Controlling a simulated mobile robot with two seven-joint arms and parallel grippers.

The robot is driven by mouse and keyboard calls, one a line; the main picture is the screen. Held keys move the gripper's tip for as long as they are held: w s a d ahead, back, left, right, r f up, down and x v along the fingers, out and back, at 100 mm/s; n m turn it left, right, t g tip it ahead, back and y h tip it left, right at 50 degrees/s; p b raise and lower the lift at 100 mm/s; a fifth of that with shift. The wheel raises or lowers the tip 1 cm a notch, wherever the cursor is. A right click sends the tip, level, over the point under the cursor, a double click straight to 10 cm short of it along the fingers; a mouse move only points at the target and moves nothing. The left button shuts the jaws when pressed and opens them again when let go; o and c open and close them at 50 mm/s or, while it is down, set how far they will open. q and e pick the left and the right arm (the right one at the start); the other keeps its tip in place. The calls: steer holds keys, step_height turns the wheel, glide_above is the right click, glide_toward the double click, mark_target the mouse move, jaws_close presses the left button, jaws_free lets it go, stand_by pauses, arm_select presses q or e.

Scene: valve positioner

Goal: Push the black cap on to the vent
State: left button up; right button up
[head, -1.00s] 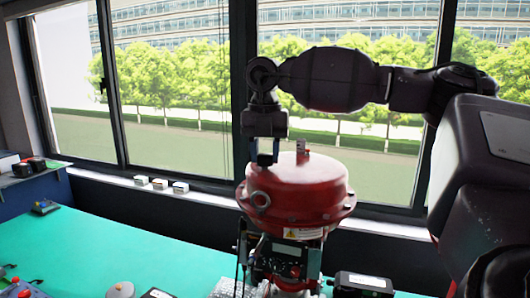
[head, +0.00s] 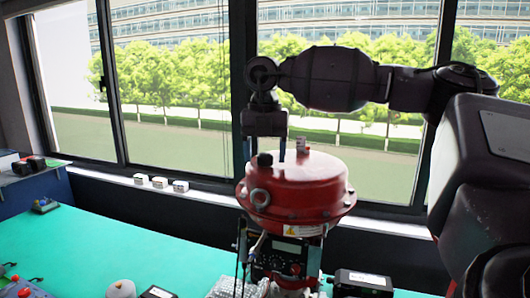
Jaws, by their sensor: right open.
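The black cap (head: 264,159) sits at the top left of the red domed actuator housing (head: 300,185). The vent itself cannot be seen; the cap hides the spot beneath it, so I cannot tell how far down it is seated. My right gripper (head: 265,150) is directly above the cap, pointing down. Its two thin fingers are spread apart, one to each side of the cap, with visible gaps. My left gripper is out of view.
A small metal fitting (head: 301,144) stands on the dome to the right of the fingers. A black box (head: 362,283) lies at the lower right. The green bench (head: 90,245) is mostly clear at left.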

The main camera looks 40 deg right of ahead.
step_height(320, 180, up, 11)
stand_by(0.4)
steer(key=shift+f, duration=0.2)
